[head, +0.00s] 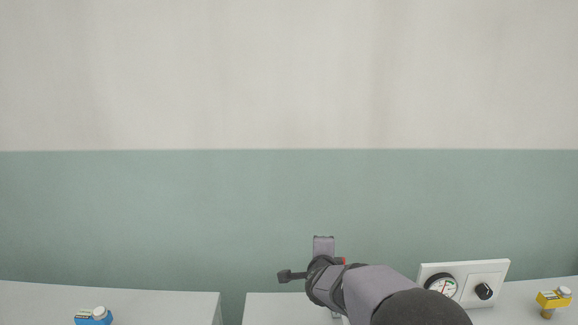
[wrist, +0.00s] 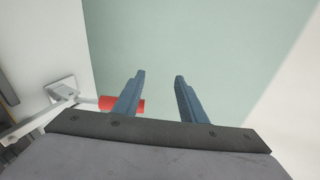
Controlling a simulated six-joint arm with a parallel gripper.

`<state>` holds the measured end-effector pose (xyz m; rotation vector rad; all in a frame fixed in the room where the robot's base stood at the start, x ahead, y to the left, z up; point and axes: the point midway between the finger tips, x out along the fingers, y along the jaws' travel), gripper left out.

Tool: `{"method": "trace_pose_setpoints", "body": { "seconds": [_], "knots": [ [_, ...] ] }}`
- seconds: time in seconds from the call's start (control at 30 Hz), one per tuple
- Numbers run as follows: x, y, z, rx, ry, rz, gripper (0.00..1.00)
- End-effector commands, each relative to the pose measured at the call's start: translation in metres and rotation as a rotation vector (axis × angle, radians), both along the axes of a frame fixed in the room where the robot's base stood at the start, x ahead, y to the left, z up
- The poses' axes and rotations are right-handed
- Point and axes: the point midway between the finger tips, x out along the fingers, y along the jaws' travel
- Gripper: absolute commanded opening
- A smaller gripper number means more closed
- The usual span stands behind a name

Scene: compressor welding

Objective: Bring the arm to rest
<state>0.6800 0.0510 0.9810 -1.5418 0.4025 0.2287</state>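My arm (head: 365,287) reaches up from the bottom of the head view toward the green lower wall. My gripper (wrist: 160,75) shows in the wrist view as two blue-grey fingers. They stand apart, with nothing between them and the pale green wall behind. In the head view the fingers cannot be made out clearly past the wrist.
A red cylinder (wrist: 136,106) on a white rod shows partly behind the left finger. A white panel with a gauge (head: 441,286) and black knob (head: 484,291) stands right of my arm. Benches hold a blue item (head: 94,317) left and a yellow item (head: 553,299) right.

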Motion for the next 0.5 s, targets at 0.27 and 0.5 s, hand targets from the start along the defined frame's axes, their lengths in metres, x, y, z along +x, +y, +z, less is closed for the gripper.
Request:
{"method": "trace_pose_setpoints", "body": {
  "seconds": [0.27, 0.5],
  "knots": [
    [-0.162, 0.008, -0.025, -0.517, 0.487, 0.679, 0.38],
    [-0.307, -0.022, -0.044, -0.763, 0.794, 1.152, 0.38]
  ]
}}
